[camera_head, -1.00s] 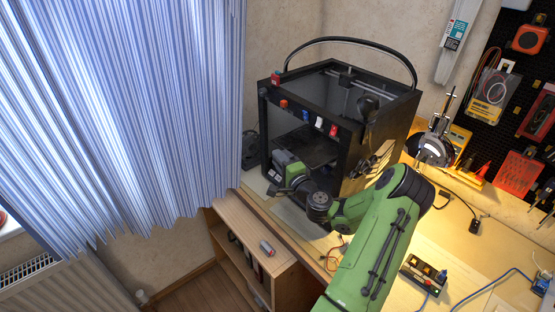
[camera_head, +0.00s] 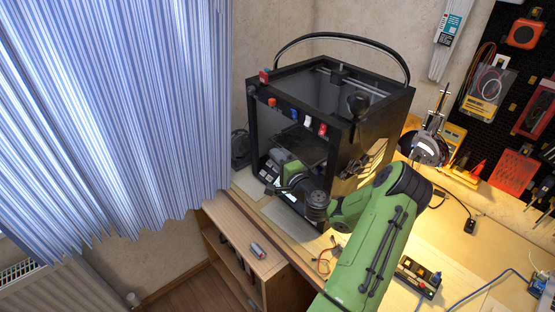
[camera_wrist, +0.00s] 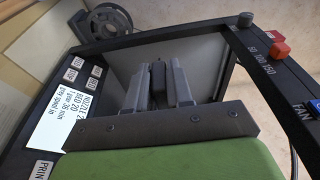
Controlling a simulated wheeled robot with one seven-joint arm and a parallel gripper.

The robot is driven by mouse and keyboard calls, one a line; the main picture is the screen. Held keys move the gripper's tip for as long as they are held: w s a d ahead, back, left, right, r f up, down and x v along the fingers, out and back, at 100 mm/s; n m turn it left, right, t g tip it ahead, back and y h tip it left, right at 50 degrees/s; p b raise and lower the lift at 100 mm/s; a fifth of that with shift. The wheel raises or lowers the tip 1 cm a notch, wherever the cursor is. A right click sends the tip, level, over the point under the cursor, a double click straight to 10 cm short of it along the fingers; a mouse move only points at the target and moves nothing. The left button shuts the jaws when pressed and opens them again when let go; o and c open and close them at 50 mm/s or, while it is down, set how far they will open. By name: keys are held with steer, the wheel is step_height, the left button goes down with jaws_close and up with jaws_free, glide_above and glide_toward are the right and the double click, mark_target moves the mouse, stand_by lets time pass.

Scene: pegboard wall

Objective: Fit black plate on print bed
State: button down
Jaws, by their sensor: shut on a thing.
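The black plate (camera_head: 304,146) shows dark inside the open front of the black 3D printer (camera_head: 380,130). My gripper (camera_head: 288,164) reaches in through that opening at the plate's near side, its fingertips partly hidden by the frame. In the wrist view, the grey fingers (camera_wrist: 158,84) are shut on a small dark piece, apparently the plate's near edge or tab. The rest of the plate is not clear there. The print bed is hidden or cannot be told from the plate, so I cannot tell whether they touch.
The printer's front frame surrounds my wrist closely, with a lit display (camera_wrist: 68,125) on the left in the wrist view and coloured switches (camera_head: 308,122) along the top bar. A low wooden shelf (camera_head: 235,225) stands at front left. Tools hang on the pegboard (camera_head: 505,70).

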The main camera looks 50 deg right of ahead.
steer(key=c, duration=0.9)
jaws_free()
steer(key=o, duration=0.9)
step_height(320, 180, down, 3)
steer(key=b, duration=0.2)
steer(key=shift+r+b, duration=0.2)
steer(key=shift+b, duration=0.1)
steer(key=shift+a, duration=0.1)
